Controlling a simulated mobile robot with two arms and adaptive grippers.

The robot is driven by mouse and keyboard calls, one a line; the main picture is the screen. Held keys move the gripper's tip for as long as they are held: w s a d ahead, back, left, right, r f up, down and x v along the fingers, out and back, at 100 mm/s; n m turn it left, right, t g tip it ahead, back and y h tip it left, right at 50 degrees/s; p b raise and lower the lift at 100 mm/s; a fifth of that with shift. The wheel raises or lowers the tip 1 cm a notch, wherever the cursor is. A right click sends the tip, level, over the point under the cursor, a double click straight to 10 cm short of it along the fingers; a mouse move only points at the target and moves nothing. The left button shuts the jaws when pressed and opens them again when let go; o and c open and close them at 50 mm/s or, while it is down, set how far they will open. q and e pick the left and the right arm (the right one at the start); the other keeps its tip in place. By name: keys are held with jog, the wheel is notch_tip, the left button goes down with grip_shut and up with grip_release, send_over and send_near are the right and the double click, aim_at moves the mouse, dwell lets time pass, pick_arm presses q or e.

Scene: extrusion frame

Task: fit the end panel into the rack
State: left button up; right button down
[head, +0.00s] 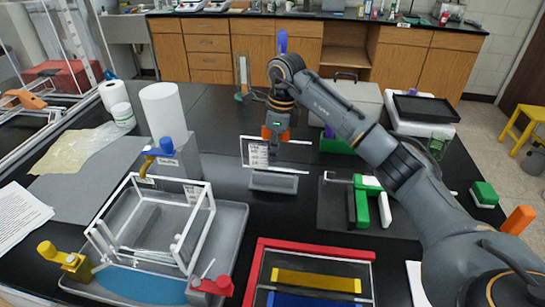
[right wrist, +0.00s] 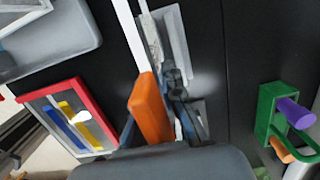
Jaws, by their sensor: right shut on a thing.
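The end panel (head: 292,154) is a clear sheet with a white border and a printed label, upright near the middle of the bench. The rack (head: 187,236), a white-edged open frame, stands in a grey tray (head: 237,222) at left. My left gripper is not in view.
Blue (head: 166,145), yellow (head: 62,258) and red (head: 212,286) clamps surround the rack. A white roll (head: 165,112) stands behind it. A red-edged frame (head: 312,249) lies in front, and a dark mat (head: 335,212) with green and white parts is at right. Bare bench lies between tray and stand.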

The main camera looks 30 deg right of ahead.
aim_at(273, 165)
jog(key=f+p, duration=0.1)
jog(key=f, duration=0.1)
jog(key=w+f+p, duration=0.1)
jog(key=f, duration=0.1)
jog(key=shift+w+d+f, duration=0.1)
jog(key=shift+w+f, duration=0.05)
jog(key=shift+f, duration=0.2)
jog(key=shift+f+b, duration=0.55)
jog(key=shift+b, duration=0.05)
jog(key=c, duration=1.5)
grip_release()
jog(key=shift+f, duration=0.1)
